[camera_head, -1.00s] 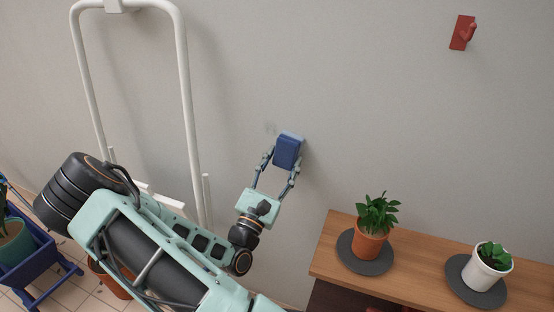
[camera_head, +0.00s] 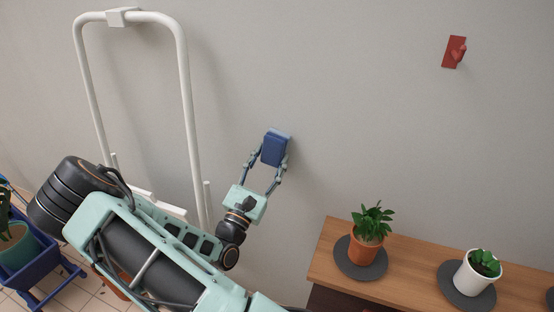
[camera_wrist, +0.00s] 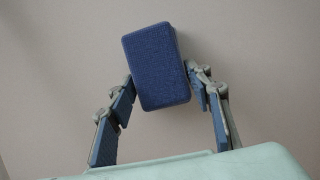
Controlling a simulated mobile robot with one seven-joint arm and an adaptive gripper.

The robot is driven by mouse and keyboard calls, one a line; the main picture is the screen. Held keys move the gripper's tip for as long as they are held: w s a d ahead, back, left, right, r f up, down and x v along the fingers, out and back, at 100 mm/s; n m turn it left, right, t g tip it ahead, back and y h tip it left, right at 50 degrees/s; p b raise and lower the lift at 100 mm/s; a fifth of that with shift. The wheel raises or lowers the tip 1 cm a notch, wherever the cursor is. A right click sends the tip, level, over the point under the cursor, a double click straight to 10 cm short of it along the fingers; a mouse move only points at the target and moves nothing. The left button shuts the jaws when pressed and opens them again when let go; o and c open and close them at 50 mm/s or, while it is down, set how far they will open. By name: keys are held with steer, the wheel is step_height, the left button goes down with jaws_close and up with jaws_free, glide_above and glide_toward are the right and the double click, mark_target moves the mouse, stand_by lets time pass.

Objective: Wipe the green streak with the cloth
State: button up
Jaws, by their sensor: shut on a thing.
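The cloth is a dark blue block-shaped pad (camera_head: 273,151) with a lighter blue edge at its top. It is against or very close to the grey wall (camera_head: 345,110); exact contact cannot be told. My gripper (camera_head: 271,160) is shut on the pad, with one finger on each side. In the wrist view the blue pad (camera_wrist: 156,68) sits slightly tilted between the two fingers, with plain wall behind it. No green streak shows in either current view; the wall behind the pad is hidden.
A white tubular frame (camera_head: 185,100) stands to the left of my gripper. A red wall hook (camera_head: 454,52) is at upper right. A wooden shelf (camera_head: 405,279) at lower right holds an orange pot (camera_head: 367,252) and a white pot (camera_head: 473,279). A blue cart (camera_head: 38,268) is at lower left.

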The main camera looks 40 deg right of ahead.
steer(key=w+a, duration=0.1)
steer(key=w, duration=0.1)
steer(key=w+a, duration=0.1)
steer(key=shift+w+a, duration=0.1)
steer(key=shift+w, duration=0.3)
stand_by(0.3)
steer(key=s+a+p, duration=0.1)
steer(key=s+a, duration=0.2)
steer(key=a, duration=0.2)
steer(key=shift+p, duration=0.3)
steer(key=shift+s+a, duration=0.1)
steer(key=shift+a, duration=0.1)
steer(key=shift+s+a, duration=0.4)
steer(key=shift+a, duration=0.2)
steer(key=shift+s+a, duration=0.35)
steer(key=shift+a, duration=0.25)
